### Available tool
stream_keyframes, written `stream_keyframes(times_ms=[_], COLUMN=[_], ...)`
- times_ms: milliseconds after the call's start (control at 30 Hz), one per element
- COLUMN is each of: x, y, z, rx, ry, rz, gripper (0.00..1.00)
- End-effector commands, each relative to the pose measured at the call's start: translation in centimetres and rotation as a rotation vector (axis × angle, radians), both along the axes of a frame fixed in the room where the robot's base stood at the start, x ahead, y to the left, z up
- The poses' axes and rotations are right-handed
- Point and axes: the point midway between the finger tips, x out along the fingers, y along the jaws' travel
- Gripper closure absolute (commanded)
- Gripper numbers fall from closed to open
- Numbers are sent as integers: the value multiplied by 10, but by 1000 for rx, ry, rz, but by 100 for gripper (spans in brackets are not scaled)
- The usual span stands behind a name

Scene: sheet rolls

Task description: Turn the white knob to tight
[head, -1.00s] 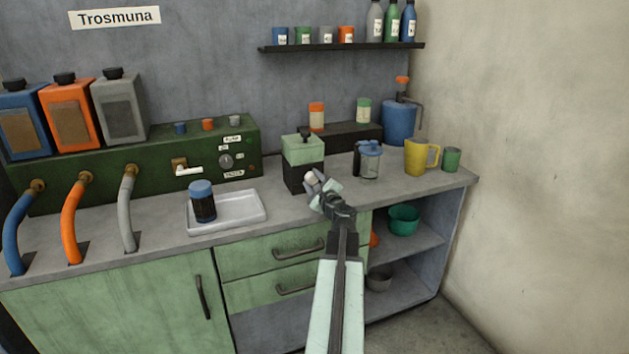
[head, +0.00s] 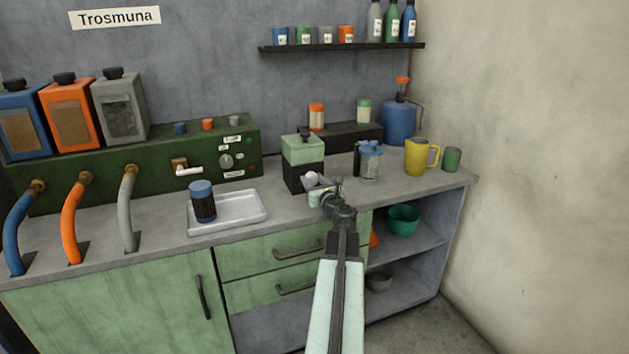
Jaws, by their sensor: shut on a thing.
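The white knob (head: 312,179) is a small round pale piece low at the right front of the small green-and-black box (head: 304,165) on the counter. My gripper (head: 325,191) is at this knob, reaching in from the front right. It is shut on the knob, with its jaws partly hiding it and a dark finger standing up on the right. No tight mark can be made out at the knob from here.
A clear jar with a blue lid (head: 370,162) stands close to the right of my gripper. A white tray (head: 245,213) with a dark blue-lidded jar (head: 202,202) lies to the left. A yellow mug (head: 418,157) is farther right. The counter front edge lies below my gripper.

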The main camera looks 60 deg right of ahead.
Motion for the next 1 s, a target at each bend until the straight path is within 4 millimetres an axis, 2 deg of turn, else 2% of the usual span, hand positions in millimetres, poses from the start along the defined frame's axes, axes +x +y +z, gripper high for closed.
stream_keyframes(times_ms=[333, 867, 900, 933, 1000], x=[-2, -2, -2, -2, -1], y=[-1, -1, -1, -1, -1], z=[-1, -1, -1, -1, 0], rx=[96, 112, 111, 111, 111], ry=[-70, -81, -82, -82, -82], rz=[-4, -4, -4, -4, -3], gripper=[100, 100, 49, 41, 39])
